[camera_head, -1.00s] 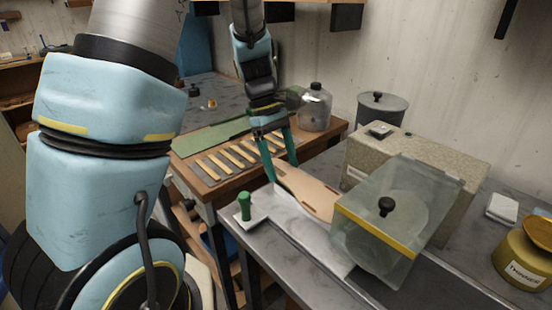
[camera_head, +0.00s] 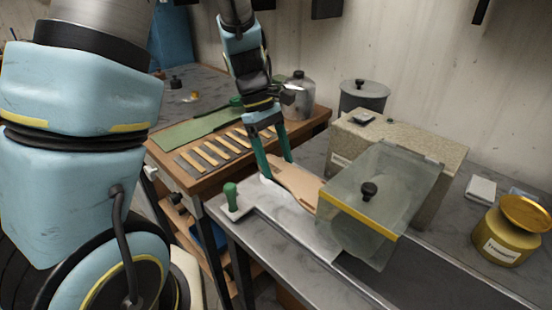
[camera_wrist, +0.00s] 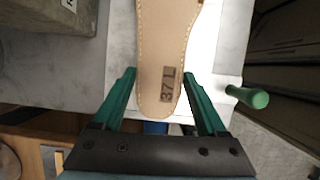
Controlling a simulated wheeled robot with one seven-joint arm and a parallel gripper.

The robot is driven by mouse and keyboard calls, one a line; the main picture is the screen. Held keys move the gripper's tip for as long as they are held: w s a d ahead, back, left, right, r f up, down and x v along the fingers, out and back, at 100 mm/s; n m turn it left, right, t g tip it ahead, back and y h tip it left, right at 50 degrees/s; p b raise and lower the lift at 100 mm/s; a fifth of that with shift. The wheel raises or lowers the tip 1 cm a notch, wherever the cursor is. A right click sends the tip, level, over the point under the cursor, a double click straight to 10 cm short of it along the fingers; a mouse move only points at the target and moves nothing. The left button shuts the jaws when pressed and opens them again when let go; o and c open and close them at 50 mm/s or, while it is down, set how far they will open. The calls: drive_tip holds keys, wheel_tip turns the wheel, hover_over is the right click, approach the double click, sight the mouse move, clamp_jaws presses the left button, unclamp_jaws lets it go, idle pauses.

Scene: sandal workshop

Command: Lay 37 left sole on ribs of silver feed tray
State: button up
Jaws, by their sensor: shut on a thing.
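The tan sole (camera_head: 294,183) is marked "37 L" in the wrist view (camera_wrist: 165,60). My gripper (camera_head: 277,175) is shut on its near end, with one green finger at each side; in the wrist view the gripper (camera_wrist: 158,103) shows the same grip. The sole extends over the silver feed tray (camera_head: 300,222) toward the clear guard. Its far end shows close to the guard's yellow edge. I cannot tell whether the sole touches the tray, and the ribs are not clearly visible.
A clear guard with yellow edge (camera_head: 375,205) stands over the tray's far part. A green-handled lever (camera_head: 231,196) stands at the tray's left corner. A wooden rack with strips (camera_head: 215,150) lies behind left. A gold tin (camera_head: 512,235) stands at right.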

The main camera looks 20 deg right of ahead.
drive_tip(key=shift+f, duration=0.15)
drive_tip(key=o, duration=1.4)
drive_tip(key=b+v, duration=0.2)
drive_tip(key=v, duration=0.8)
drive_tip(key=a+f+m+t, duration=0.2)
drive_tip(key=a, duration=0.5)
drive_tip(key=a+f+m+t+y, duration=0.1)
drive_tip(key=a+f+m, duration=0.1)
drive_tip(key=a, duration=0.5)
drive_tip(key=s+a+f+m+t+y, duration=0.1)
drive_tip(key=a+f+m+t, duration=0.1)
drive_tip(key=a, duration=0.5)
drive_tip(key=shift+s+a+f+m+t, duration=0.1)
drive_tip(key=shift+a+f+m+t, duration=0.2)
drive_tip(key=shift+m, duration=0.2)
